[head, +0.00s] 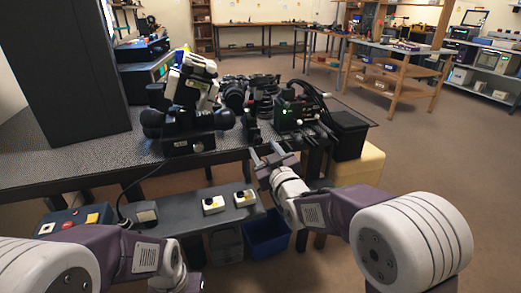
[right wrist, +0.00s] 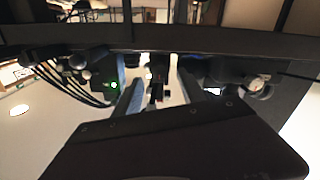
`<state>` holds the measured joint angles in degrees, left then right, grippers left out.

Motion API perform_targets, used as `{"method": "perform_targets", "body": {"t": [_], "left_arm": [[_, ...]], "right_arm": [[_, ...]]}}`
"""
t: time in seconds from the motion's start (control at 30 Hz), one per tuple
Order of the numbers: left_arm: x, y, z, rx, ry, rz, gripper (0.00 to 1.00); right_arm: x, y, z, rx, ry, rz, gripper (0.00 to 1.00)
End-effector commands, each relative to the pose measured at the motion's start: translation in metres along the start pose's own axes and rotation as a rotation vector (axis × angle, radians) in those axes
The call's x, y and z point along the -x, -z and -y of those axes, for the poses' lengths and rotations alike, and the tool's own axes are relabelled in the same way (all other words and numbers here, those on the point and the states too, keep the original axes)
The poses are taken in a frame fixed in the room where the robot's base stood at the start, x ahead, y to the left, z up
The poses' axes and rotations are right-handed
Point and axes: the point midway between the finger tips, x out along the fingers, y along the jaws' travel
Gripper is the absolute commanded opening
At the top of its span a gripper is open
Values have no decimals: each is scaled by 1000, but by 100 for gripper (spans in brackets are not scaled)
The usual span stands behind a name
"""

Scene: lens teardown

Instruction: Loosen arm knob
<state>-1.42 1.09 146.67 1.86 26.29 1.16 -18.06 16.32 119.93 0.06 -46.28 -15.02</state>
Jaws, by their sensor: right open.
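A white-and-black optical instrument (head: 192,85) stands upright on a black base with round side knobs (head: 222,118) on the dark bench. I cannot tell which part is the arm knob. My right gripper (head: 264,153) is open and empty, just off the bench's front edge, right of the instrument. In the right wrist view its two fingers (right wrist: 158,96) stand apart. A slim dark part (right wrist: 157,88) shows between them, apparently beyond the tips; contact cannot be made out. My left arm enters at the bottom left, its fingers out of sight.
A black device with a green light (head: 290,112) and cables stands right of several black lens parts (head: 250,92). A tall dark panel (head: 70,70) blocks the left. A lower shelf (head: 180,220) holds small switch boxes. A blue bin (head: 267,235) sits below. Open floor lies right.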

Motion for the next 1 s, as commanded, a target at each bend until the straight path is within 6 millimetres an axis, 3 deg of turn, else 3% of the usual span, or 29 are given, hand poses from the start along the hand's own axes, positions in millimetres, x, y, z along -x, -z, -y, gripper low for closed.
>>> {"method": "perform_targets", "body": {"t": [0.2, 0.5, 0.53, 0.7, 1.0], "left_arm": [[-10, -1, 0, 0, 0, 0, 36], [-10, -1, 0, 0, 0, 0, 36], [-10, -1, 0, 0, 0, 0, 36], [-10, -1, 0, 0, 0, 0, 36], [-10, -1, 0, 0, 0, 0, 36]], "right_arm": [[-31, -2, 0, 0, 0, 0, 49], [-36, 0, 0, 0, 0, 1, 49], [-36, 0, 0, 0, 0, 1, 46], [-36, 0, 0, 0, 0, 1, 0], [-36, 0, 0, 25, 0, 1, 0]]}}
